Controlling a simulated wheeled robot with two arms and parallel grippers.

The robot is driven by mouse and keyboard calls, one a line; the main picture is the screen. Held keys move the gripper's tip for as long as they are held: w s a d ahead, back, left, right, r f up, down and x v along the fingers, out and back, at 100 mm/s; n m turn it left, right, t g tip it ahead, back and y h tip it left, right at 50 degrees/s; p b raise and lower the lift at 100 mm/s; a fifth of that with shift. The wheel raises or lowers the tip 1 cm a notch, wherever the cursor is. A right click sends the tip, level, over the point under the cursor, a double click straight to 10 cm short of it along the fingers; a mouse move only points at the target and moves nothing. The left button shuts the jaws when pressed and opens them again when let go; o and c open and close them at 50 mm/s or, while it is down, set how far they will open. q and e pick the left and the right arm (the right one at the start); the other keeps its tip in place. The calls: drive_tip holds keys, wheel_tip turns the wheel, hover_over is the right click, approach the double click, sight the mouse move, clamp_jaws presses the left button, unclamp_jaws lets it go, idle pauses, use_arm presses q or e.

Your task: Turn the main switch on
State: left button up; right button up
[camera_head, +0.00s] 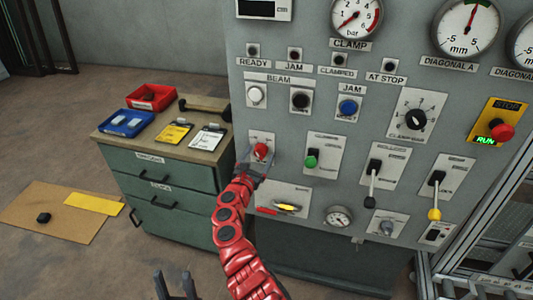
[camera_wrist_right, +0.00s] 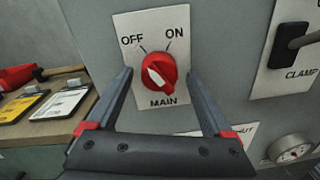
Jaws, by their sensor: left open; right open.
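The main switch (camera_head: 261,150) is a red rotary knob on a white plate at the left of the grey panel. In the right wrist view the red knob (camera_wrist_right: 158,73) sits above the word MAIN, with OFF at upper left and ON at upper right. Its white mark leans to the upper left, toward OFF. My right gripper (camera_head: 256,164) is at the switch; in its wrist view the open fingers (camera_wrist_right: 160,75) stand on either side of the knob, with gaps visible. My left gripper (camera_head: 177,286) is open and empty at the bottom of the head view, away from the panel.
A drawer cabinet (camera_head: 165,185) with red and blue bins stands left. A cardboard sheet (camera_head: 50,225) lies on the floor.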

drive_tip(key=shift+s+a+r, duration=0.1)
drive_tip(key=shift+s+r, duration=0.05)
drive_tip(key=shift+r, duration=0.1)
clamp_jaws()
drive_tip(key=shift+f, duration=0.1)
